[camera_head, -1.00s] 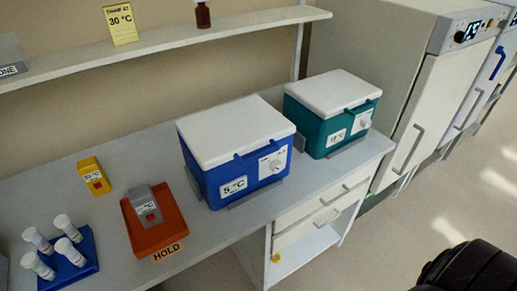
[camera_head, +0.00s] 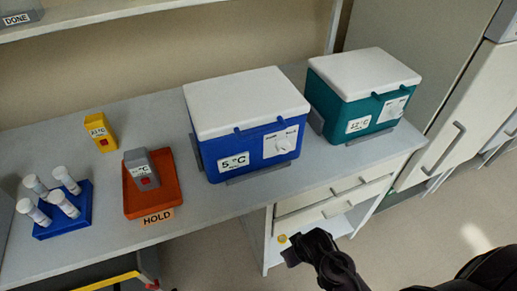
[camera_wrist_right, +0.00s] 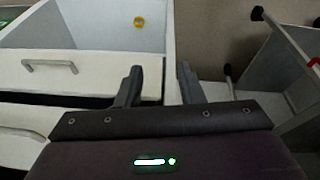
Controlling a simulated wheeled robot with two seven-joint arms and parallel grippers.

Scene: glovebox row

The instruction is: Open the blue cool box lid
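The blue cool box (camera_head: 215,150) stands on the bench with its white lid (camera_head: 245,100) shut flat on top. Its front carries a 5 °C label (camera_head: 234,162), a white panel with a knob, and two blue latches at the lid edge. My right gripper (camera_head: 292,255) is low in front of the bench, below and right of the blue box and apart from it. In the right wrist view my right gripper (camera_wrist_right: 160,78) has its two fingers apart with nothing between them. My left gripper cannot be made out in the head view.
A teal cool box (camera_head: 345,108) with a white lid stands right of the blue one. Left are an orange HOLD tray (camera_head: 133,204) with a grey device, a yellow device (camera_head: 100,132) and a blue tube rack (camera_head: 48,230). Drawers (camera_head: 335,200) lie below the bench top.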

